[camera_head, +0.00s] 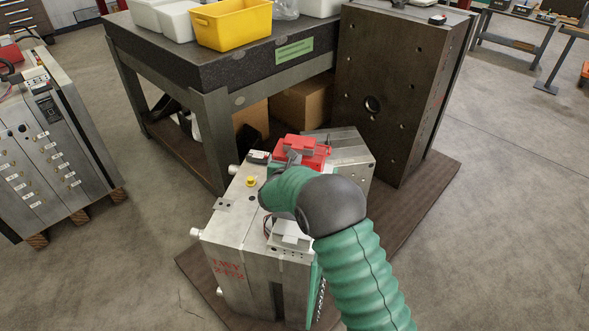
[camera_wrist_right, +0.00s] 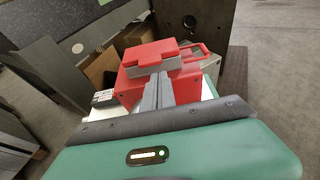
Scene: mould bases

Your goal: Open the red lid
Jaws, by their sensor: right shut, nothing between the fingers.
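The red lid (camera_head: 299,145) tops a red box (camera_head: 314,160) on the metal mould base (camera_head: 232,235). In the right wrist view the lid (camera_wrist_right: 150,53) looks down, with a grey edge strip along its near side. My right gripper (camera_wrist_right: 163,78) is shut and empty, its fingertips at the near edge of the lid; whether they touch it I cannot tell. In the head view my right arm covers part of the box, and the right gripper (camera_head: 292,157) is mostly hidden. My left gripper is not in view.
A heavy table (camera_head: 190,62) with a yellow bin (camera_head: 232,22) and white bins stands behind. A tall dark steel block (camera_head: 390,90) stands at the back right. Another mould base (camera_head: 45,140) is at the left. Open floor lies to the right.

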